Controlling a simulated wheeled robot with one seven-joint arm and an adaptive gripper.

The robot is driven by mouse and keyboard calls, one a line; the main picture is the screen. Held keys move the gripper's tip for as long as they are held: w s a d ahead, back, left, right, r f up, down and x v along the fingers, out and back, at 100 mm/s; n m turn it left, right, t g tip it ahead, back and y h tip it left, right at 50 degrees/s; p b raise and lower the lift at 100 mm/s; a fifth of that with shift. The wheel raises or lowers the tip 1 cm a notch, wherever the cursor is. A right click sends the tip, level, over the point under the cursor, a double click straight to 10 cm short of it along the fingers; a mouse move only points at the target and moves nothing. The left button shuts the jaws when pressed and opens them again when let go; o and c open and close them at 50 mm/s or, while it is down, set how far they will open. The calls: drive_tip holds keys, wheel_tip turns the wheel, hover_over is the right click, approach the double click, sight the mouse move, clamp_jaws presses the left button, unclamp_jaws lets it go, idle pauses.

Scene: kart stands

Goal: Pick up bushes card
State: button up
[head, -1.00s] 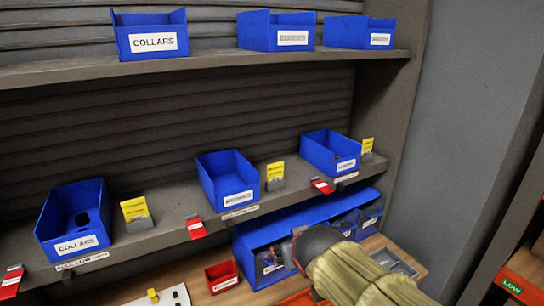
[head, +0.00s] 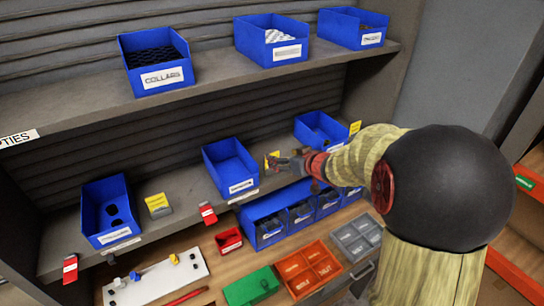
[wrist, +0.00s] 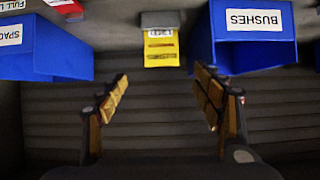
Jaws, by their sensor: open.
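The yellow bushes card (head: 270,157) stands in a grey holder on the middle shelf, just right of the middle blue bin (head: 230,168). In the wrist view the card (wrist: 160,48) is upright between two blue bins, and the one beside it is labelled BUSHES (wrist: 254,45). My gripper (head: 284,166) is at the shelf front, beside the card, and partly covers it in the head view. In the wrist view my gripper (wrist: 160,88) is open and empty. The card lines up with the gap between the fingers, apparently beyond the tips.
A red tag (head: 208,212) hangs on the shelf edge. Below are a blue bin row (head: 262,233), a green box (head: 251,287) and an orange tray (head: 309,268).

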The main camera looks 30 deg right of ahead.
drive_tip(key=x, duration=0.7)
drive_tip(key=shift+w+a+f+b, duration=0.2)
drive_tip(key=shift+f+b, duration=0.1)
drive_tip(key=shift+f, duration=0.1)
drive_tip(key=shift+s, duration=0.1)
drive_tip(key=c, duration=0.9)
